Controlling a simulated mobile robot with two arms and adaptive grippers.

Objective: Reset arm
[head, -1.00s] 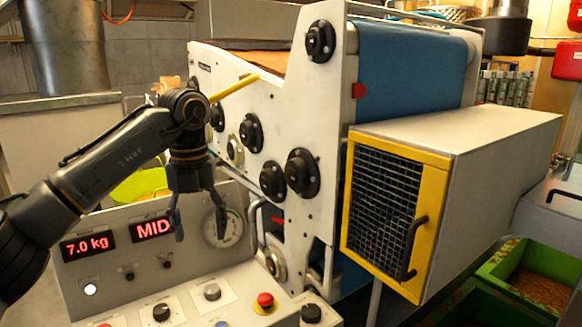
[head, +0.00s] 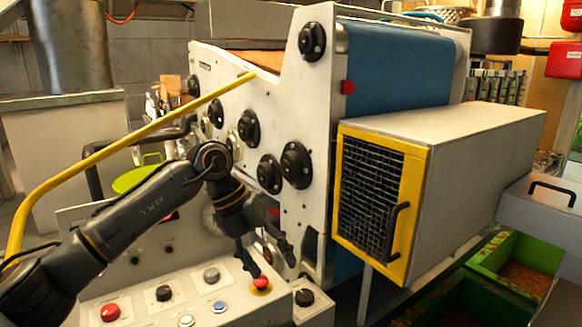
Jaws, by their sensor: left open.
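My left gripper (head: 268,268) is open and empty. It points down over the right part of the control panel (head: 160,318), with its fingertips close to a small red button on a yellow base (head: 261,287). I cannot tell whether a finger touches that button. A larger red button (head: 110,312) is at the panel's left end. My left arm crosses in front of the upright display panel and hides its readouts. My right gripper is not in view.
The white press frame (head: 310,180) with black knobs stands just behind the gripper. A yellow-framed mesh guard (head: 372,195) juts out to the right. A yellow rail (head: 130,138) runs above my left arm. Green bins (head: 515,262) stand at lower right.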

